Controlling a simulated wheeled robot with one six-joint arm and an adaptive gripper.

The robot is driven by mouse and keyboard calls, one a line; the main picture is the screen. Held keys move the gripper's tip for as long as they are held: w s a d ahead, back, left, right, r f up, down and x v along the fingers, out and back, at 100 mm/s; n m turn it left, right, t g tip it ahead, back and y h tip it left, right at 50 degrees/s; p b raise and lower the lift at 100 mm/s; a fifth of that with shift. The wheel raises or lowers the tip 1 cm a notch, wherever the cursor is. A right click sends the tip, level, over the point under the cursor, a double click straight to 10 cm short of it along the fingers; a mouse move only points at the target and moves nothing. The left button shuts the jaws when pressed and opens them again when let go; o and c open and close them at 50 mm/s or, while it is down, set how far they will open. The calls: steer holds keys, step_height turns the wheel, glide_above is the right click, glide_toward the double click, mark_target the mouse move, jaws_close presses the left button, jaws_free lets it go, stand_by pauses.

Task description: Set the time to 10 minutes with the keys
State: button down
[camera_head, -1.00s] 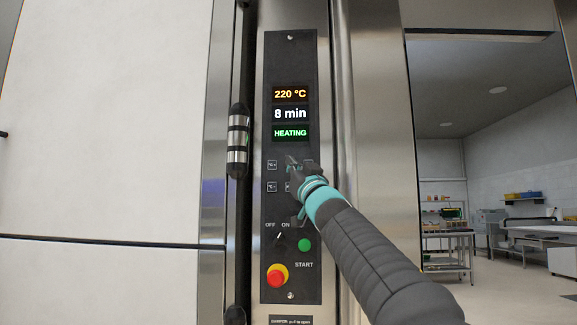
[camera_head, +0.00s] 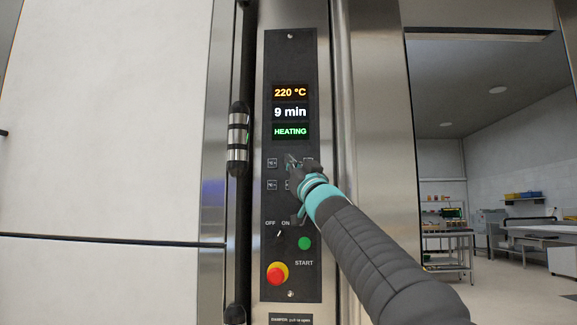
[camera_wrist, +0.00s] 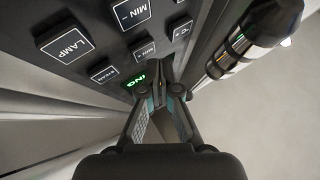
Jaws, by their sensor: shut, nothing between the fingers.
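The black control panel (camera_head: 290,60) shows 220 °C, a time display (camera_head: 290,112) reading 9 min, and a green HEATING display (camera_head: 290,131). In the wrist view the MIN + key (camera_wrist: 143,48) shows just beyond my fingertips (camera_wrist: 165,86). I cannot tell whether they touch it. The MIN – key (camera_wrist: 132,13) is in the other row; my gripper partly covers it in the head view.
The °C + key (camera_head: 272,163) and °C – key (camera_head: 272,185) lie to the left. The STEAM key (camera_wrist: 103,73) and LAMP key (camera_wrist: 65,45) are near. Below are an OFF/ON switch (camera_head: 279,234), green START button (camera_head: 305,243) and red stop button (camera_head: 277,273). A door handle (camera_head: 237,140) stands left.

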steer(key=shift+s+r, duration=0.1)
steer(key=shift+s, duration=0.1)
steer(key=shift+w, duration=0.15)
stand_by(0.5)
steer(key=shift+w+p, duration=0.3)
steer(key=shift+p, duration=0.05)
steer(key=shift+w, duration=0.4)
stand_by(0.6)
steer(key=shift+s, duration=0.2)
steer(key=shift+s+b, duration=0.35)
steer(key=shift+s, duration=0.3)
steer(key=shift+s, duration=0.1)
steer(key=shift+s+b, duration=1)
steer(key=shift+s, duration=1.4)
